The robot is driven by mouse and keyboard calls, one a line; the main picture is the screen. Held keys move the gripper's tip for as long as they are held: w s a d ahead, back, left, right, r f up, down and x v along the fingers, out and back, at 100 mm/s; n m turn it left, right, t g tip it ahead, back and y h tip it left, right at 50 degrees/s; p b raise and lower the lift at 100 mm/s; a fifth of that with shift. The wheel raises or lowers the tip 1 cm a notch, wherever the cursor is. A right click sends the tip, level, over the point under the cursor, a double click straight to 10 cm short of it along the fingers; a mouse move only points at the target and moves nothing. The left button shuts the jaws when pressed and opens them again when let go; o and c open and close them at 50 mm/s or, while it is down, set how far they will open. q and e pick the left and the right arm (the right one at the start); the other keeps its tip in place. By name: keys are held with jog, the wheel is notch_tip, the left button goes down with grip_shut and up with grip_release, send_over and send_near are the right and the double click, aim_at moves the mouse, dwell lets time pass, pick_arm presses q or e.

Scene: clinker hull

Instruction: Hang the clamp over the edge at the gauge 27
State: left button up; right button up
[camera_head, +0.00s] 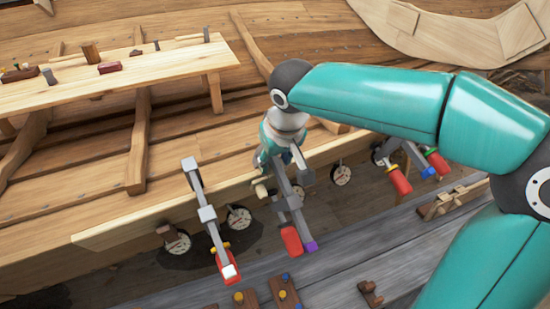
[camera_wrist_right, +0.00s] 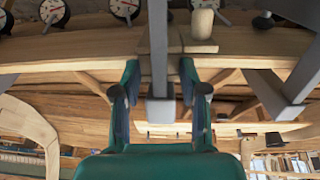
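A grey bar clamp (camera_head: 283,187) with a red handle and purple end stands upright at the hull plank's edge, between two round dials. My right gripper (camera_head: 281,150) is at its upper end. In the right wrist view, the clamp's bar (camera_wrist_right: 158,45) runs between the spread fingers of my right gripper (camera_wrist_right: 160,82), with a gap visible on each side. Whether the clamp bears on the edge is unclear. The dials (camera_head: 239,217), (camera_head: 342,175) and (camera_head: 177,242) sit below the edge; their numbers are unreadable. My left gripper is not in view.
Another clamp (camera_head: 207,213) hangs at the edge on the left, and more red-handled clamps (camera_head: 399,180) are at the right. A light wooden peg (camera_head: 262,190) is close beside the middle clamp. A bench (camera_head: 130,75) with tools stands at upper left.

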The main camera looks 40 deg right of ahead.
jog(key=shift+f, duration=0.1)
jog(key=v, duration=1.2)
dwell(0.4)
